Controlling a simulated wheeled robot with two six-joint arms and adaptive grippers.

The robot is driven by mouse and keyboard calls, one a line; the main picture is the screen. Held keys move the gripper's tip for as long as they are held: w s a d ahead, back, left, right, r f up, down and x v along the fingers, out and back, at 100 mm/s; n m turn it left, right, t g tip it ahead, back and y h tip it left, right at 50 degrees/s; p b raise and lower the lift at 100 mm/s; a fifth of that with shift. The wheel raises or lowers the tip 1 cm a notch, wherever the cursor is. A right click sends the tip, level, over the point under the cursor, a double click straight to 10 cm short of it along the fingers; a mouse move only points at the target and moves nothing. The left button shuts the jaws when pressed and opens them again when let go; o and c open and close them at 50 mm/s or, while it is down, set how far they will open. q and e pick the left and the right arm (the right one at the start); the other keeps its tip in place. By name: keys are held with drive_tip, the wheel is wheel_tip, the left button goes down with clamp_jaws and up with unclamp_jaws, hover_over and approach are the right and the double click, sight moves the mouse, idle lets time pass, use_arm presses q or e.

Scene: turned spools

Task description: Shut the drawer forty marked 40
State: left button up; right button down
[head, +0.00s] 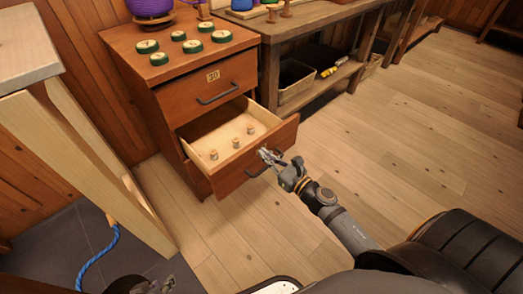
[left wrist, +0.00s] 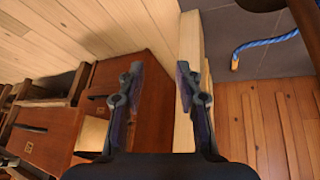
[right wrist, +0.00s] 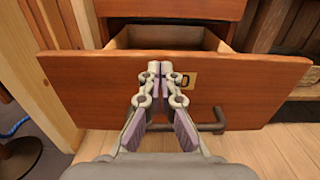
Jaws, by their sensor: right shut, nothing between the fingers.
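The open drawer (head: 240,172) is the lower one of a reddish-brown wooden cabinet, pulled well out, with several small wooden spools inside. Its front (right wrist: 90,85) fills the right wrist view, with a dark bar handle (right wrist: 212,127) and a small number plate (right wrist: 189,79) partly hidden by my fingers, so I cannot read it. My right gripper (right wrist: 160,72) is shut and empty, its tips at the drawer front above the handle; I cannot tell if they touch. It also shows in the head view (head: 268,156). My left gripper (left wrist: 159,75) is open and empty, away from the drawer.
The closed drawer above (head: 215,90) is marked 30. Green-rimmed discs (head: 193,46) lie on the cabinet top. A pale wooden table (head: 85,150) stands at left, a workbench (head: 300,40) at right. The floor (head: 400,150) at right is clear.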

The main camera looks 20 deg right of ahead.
drive_tip(key=shift+w+a+r+p, duration=0.2)
drive_tip(key=shift+w+p, duration=0.15)
drive_tip(key=shift+w, duration=0.2)
use_arm(q)
drive_tip(key=shift+s+a+g, duration=0.1)
drive_tip(key=shift+s+g, duration=0.5)
drive_tip(key=shift+s, duration=0.2)
use_arm(e)
drive_tip(key=shift+w+a+f, duration=0.2)
drive_tip(key=shift+w, duration=0.3)
use_arm(q)
drive_tip(key=shift+r, duration=0.1)
use_arm(e)
drive_tip(key=shift+w, duration=0.1)
